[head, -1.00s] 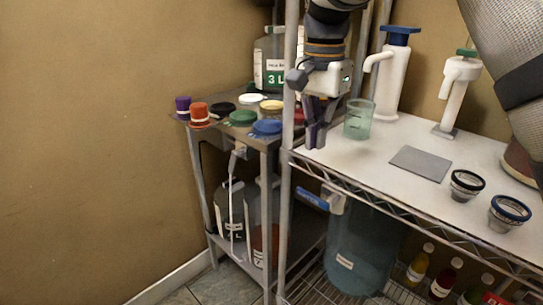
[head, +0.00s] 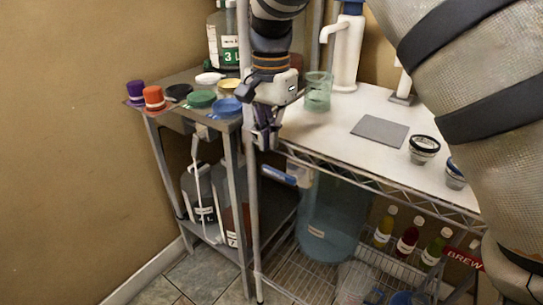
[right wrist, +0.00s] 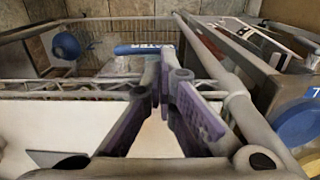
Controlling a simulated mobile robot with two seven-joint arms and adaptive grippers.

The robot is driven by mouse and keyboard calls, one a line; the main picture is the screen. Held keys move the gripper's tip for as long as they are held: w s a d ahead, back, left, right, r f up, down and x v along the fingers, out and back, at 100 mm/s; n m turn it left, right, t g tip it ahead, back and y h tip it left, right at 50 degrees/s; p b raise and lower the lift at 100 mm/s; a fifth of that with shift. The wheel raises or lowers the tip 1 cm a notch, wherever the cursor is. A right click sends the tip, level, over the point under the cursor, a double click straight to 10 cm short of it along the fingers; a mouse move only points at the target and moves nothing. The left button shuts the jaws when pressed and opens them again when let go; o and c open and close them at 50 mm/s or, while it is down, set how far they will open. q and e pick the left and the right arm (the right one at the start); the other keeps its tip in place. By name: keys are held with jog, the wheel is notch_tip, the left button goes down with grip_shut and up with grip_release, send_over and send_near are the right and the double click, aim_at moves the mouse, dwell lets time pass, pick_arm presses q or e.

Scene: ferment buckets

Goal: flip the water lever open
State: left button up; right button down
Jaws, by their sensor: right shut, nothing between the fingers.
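The blue water lever (head: 278,175) sticks out to the left from a white tap at the top of a large blue-tinted water container (head: 330,215), under the white shelf top. In the right wrist view the lever (right wrist: 143,49), with white lettering, lies across the picture just past my fingertips. My right gripper (head: 267,147) is shut and empty, pointing down at the shelf's front left corner, a little above the lever. In the right wrist view its fingertips (right wrist: 166,54) overlap the lever's right part; I cannot tell whether they touch. My left gripper is out of view.
A shelf post (head: 250,200) stands close left of the lever. The grey side table (head: 180,110) with several coloured lids is further left. The white shelf top (head: 350,110) holds a green-tinted cup (head: 317,92). Several bottles (head: 408,238) stand below right.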

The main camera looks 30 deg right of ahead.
aim_at(271, 168)
notch_tip(271, 168, down, 5)
jog(key=shift+f, duration=0.1)
dwell(0.4)
